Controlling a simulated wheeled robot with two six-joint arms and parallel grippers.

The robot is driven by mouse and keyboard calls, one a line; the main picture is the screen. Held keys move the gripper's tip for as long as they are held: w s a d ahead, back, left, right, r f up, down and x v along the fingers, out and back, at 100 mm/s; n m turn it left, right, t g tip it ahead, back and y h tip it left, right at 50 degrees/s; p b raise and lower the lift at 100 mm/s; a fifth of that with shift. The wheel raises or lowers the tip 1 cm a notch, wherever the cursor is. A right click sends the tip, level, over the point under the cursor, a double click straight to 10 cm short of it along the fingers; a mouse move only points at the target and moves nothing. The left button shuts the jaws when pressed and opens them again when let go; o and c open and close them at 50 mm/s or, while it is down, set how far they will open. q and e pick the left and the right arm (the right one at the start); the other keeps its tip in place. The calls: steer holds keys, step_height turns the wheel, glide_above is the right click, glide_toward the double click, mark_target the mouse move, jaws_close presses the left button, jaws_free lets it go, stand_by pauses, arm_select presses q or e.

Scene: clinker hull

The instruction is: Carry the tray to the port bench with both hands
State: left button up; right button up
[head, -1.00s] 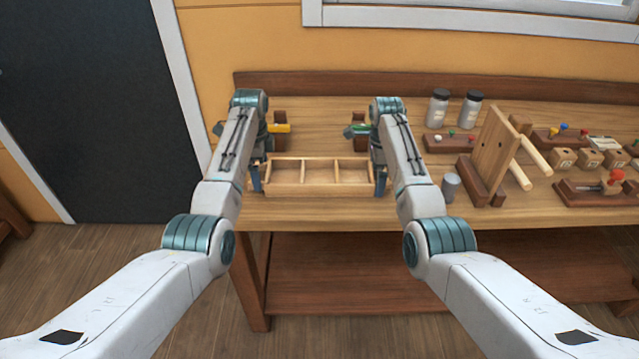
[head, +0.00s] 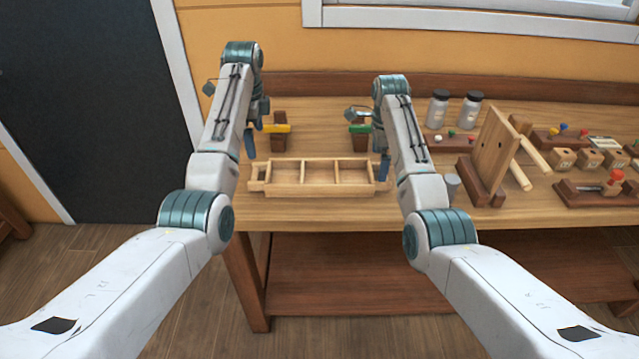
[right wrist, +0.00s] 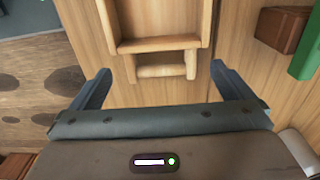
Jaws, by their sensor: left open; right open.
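The tray (head: 319,190) is a light wooden box with three compartments and a bar handle at each end. It sits level on the wooden bench and looks empty. My left gripper (head: 250,145) is open, above and behind the tray's left handle and clear of it. My right gripper (head: 384,166) is open and raised near the tray's right end. In the right wrist view, the tray's handle (right wrist: 162,72) lies between the spread fingers (right wrist: 160,70) without visible contact. The left fingertips are partly hidden by my arm.
Behind the tray stand dark blocks with a yellow piece (head: 276,128) and a green piece (head: 361,128). To the right are a grey cup (head: 451,187), an upright wooden board (head: 494,155), two jars (head: 437,110) and small blocks. A dark door is at left.

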step_height(320, 180, up, 6)
steer(key=shift+r, duration=0.25)
stand_by(0.5)
